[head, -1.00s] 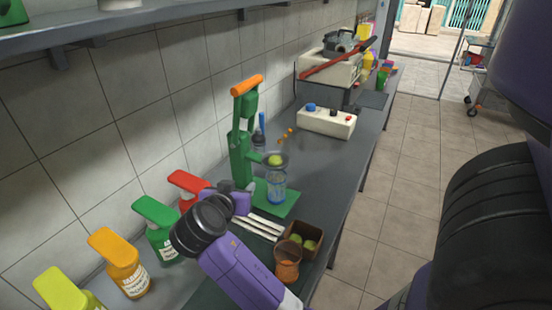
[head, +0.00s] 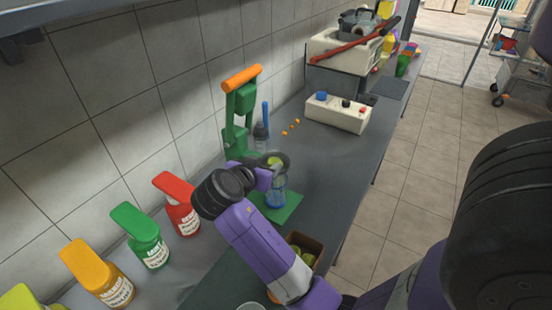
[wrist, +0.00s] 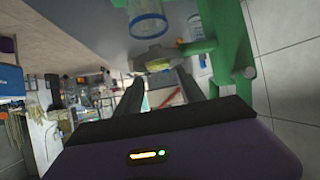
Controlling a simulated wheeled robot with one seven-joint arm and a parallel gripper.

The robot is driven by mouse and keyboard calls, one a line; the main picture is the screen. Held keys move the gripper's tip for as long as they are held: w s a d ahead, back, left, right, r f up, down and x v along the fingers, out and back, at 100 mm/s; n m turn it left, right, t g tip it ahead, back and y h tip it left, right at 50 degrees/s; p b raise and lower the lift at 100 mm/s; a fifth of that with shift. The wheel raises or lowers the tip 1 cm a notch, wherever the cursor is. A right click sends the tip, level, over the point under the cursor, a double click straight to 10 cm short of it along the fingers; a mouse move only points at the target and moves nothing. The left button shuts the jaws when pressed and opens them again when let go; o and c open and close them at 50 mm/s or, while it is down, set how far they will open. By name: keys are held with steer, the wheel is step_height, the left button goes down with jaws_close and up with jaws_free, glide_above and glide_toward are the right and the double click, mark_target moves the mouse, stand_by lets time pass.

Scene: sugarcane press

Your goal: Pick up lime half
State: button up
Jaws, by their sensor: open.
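A green lime half (head: 275,161) sits in the cup of the green press (head: 240,105), above a clear glass with a blue base (head: 275,196). It also shows in the wrist view, yellow-green (wrist: 158,65), just past my fingertips and roughly between them. My gripper (wrist: 155,83) is open and empty, with its two dark fingers apart. In the head view my wrist and hand are beside the press, covering part of its post and base. Whether the fingers touch the cup cannot be told.
A brown box with green limes (head: 306,246) is partly behind my arm. Red (head: 180,207), green (head: 141,238) and orange (head: 98,275) sauce bottles line the wall side. A white control box (head: 337,112) stands farther back.

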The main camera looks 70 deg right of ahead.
mark_target(273, 160)
steer(key=p+x, duration=0.2)
steer(key=x, duration=0.3)
steer(key=shift+s+d+r, duration=0.1)
steer(key=shift+s+d, duration=0.05)
steer(key=shift+d, duration=0.05)
steer(key=shift+d+f, duration=0.2)
steer(key=shift+f, duration=0.05)
steer(key=shift+c, duration=0.5)
jaws_close()
steer(key=shift+r, duration=0.1)
